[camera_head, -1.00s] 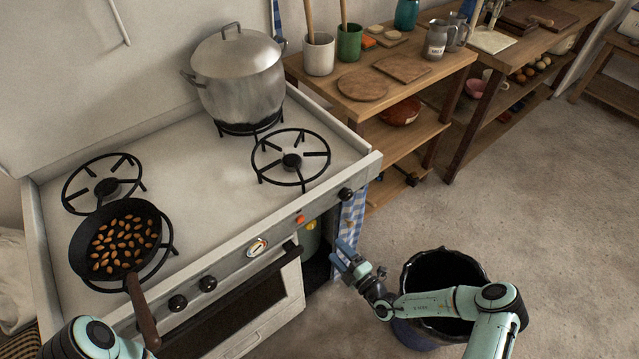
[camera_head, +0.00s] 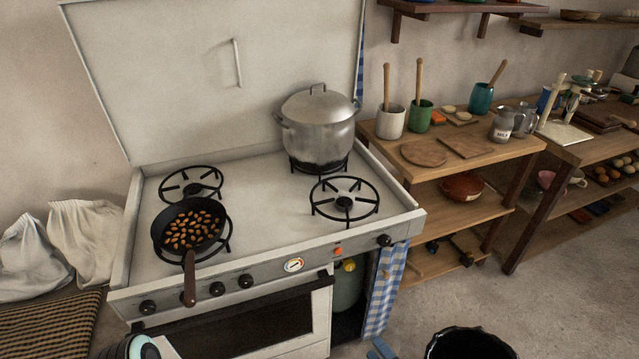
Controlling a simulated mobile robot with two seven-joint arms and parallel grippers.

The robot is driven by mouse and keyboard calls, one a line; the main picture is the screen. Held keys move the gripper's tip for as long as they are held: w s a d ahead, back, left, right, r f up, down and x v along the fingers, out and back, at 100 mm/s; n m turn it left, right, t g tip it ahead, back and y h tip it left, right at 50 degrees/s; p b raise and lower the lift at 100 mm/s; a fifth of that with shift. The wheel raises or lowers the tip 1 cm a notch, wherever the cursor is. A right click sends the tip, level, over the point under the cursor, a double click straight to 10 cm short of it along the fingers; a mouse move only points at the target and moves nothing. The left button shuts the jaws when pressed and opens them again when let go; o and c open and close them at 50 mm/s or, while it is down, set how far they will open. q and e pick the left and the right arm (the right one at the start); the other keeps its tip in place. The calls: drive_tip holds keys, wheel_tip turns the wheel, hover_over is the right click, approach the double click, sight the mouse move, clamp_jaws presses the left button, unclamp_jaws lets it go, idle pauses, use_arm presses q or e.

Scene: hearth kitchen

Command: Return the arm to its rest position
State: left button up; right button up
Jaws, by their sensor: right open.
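The rest of my right arm is below the picture. A rounded part of my left arm shows at the bottom left, and the left gripper is out of view.
A black pan (camera_head: 190,234) of almonds sits on the stove's (camera_head: 262,210) front left burner, its handle past the front edge. A lidded pot (camera_head: 318,130) stands at the back right. A black-rimmed bin (camera_head: 468,345) is at the bottom right. Wooden shelves (camera_head: 465,205) stand right.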

drive_tip(key=s+a+f+n+g+y+p, duration=0.1)
drive_tip(key=s+a+n+g+y+p, duration=0.3)
drive_tip(key=s+a+n+g, duration=1.25)
drive_tip(key=s+d+f+n+g+h+p, duration=0.1)
drive_tip(key=s+d+n+h+p, duration=0.2)
drive_tip(key=s+n, duration=0.45)
drive_tip(key=s+d+n+g+h, duration=0.1)
drive_tip(key=s+d+n+h, duration=0.25)
drive_tip(key=n, duration=0.65)
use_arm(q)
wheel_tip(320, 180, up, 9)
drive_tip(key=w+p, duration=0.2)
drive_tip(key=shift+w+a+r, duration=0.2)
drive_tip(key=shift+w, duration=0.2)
use_arm(e)
drive_tip(key=w+d+r+n+t+h, duration=0.1)
drive_tip(key=d+n, duration=0.4)
drive_tip(key=n, duration=0.6)
drive_tip(key=shift+d+r+t+h, duration=0.35)
drive_tip(key=shift+r+t+h, duration=0.4)
drive_tip(key=shift+h, duration=0.3)
drive_tip(key=shift+w, duration=0.1)
